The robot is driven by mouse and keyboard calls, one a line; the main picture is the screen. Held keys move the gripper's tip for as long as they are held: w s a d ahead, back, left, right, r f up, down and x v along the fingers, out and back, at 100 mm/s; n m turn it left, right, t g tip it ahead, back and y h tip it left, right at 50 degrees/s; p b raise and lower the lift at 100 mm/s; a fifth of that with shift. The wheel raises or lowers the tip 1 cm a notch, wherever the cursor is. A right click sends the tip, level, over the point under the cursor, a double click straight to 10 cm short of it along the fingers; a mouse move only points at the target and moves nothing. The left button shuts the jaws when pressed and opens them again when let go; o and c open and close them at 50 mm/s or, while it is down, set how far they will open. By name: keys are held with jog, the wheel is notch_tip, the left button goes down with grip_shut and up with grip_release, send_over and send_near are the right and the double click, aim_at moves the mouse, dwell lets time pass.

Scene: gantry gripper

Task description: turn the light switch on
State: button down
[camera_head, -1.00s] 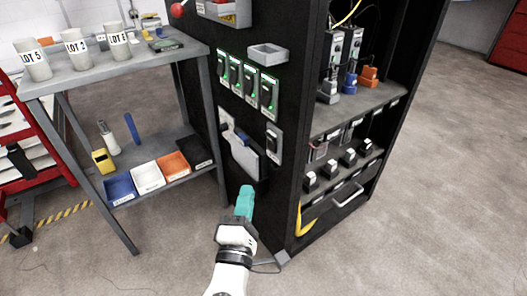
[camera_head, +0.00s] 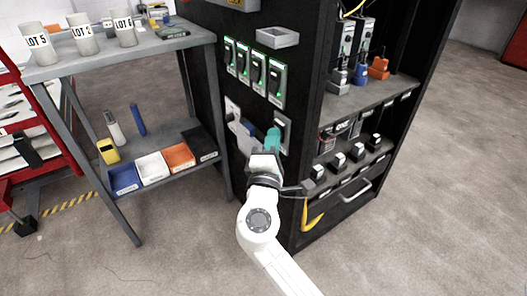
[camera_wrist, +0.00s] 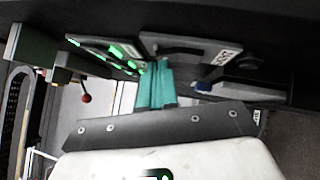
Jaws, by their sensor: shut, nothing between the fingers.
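A small grey-framed switch plate (camera_head: 285,131) is on the black cabinet side, below the row of green-lit units. My gripper (camera_head: 272,138) has teal fingers, pressed together and empty. In the head view it covers the left part of the plate; whether it touches cannot be told. In the wrist view the teal fingers (camera_wrist: 157,85) point at the cabinet face, close to a dark plate (camera_wrist: 188,48) with a white label. I cannot tell the switch's position.
Several green-lit units (camera_head: 246,67) are above, with a grey tray (camera_head: 278,37) beside them. A shelf table (camera_head: 120,57) stands left; open cabinet shelves (camera_head: 365,98) are at right.

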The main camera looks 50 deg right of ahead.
jog(key=shift+d, duration=0.2)
jog(key=shift+r, duration=0.1)
jog(key=p, duration=0.1)
jog(key=r+p, duration=0.1)
jog(key=shift+s+d+r+m+y+p, duration=0.1)
jog(key=shift+s+d+m+y+p, duration=0.05)
jog(key=shift+d+m+y+p, duration=0.2)
jog(key=shift+f+b, duration=0.35)
jog(key=shift+f, duration=0.05)
